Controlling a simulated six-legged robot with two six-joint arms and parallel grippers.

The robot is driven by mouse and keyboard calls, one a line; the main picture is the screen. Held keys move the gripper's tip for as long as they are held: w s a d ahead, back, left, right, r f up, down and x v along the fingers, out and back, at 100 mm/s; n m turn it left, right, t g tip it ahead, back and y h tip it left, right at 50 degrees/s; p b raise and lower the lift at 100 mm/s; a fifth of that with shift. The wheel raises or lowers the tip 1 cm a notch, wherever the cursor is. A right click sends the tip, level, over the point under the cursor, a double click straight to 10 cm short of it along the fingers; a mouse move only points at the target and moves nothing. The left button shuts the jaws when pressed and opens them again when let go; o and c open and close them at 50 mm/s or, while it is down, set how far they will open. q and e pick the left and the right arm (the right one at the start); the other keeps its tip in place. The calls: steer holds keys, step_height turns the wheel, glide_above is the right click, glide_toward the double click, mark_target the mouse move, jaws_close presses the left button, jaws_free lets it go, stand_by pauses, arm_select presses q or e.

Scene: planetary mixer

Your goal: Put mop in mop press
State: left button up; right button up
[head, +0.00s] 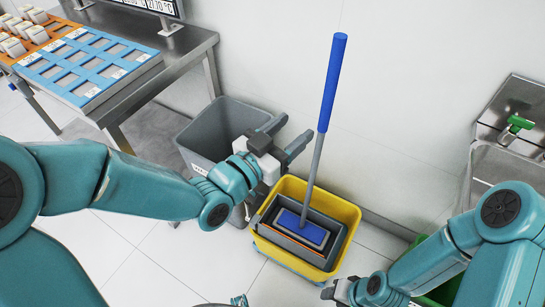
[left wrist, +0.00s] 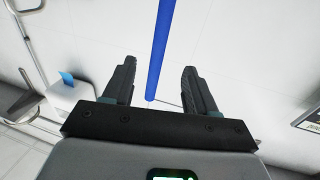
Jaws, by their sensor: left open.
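The mop has a blue handle (head: 333,85), a grey lower shaft and a flat blue head (head: 300,230). It stands nearly upright, tilted a little right. Its head appears to rest in the grey mop press (head: 318,259) in the yellow bucket (head: 347,213). My left gripper (head: 294,132) is open and empty, just left of the shaft. In the left wrist view, the blue handle (left wrist: 160,45) shows between the open fingers (left wrist: 159,68), apart from both. My right gripper (head: 338,291) is low in the head view, right of the bucket, its jaws unclear.
A grey bin (head: 215,130) stands left of the bucket, behind my left arm. A steel table (head: 165,75) with blue and orange trays is at upper left. A steel unit (head: 505,155) with a green-handled item is at right. A green container (head: 445,290) is partly hidden by my right arm.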

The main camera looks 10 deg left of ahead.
arm_select(q)
steer(key=s+a+f+n+g+y, duration=0.2)
steer(key=f+n+g, duration=0.15)
steer(key=f, duration=0.95)
steer(key=s+a+f+n+g+y, duration=0.25)
steer(key=f+g, duration=0.25)
steer(key=f, duration=0.8)
steer(key=s+a+f+n+g, duration=0.15)
steer(key=s+f+g, duration=0.55)
steer(key=s+f, duration=0.7)
steer(key=shift+n+y, duration=0.25)
steer(key=shift+n, duration=0.1)
steer(key=r+p, duration=0.4)
steer(key=r, duration=0.1)
steer(key=shift+s, duration=0.35)
steer(key=shift+s+r, duration=0.1)
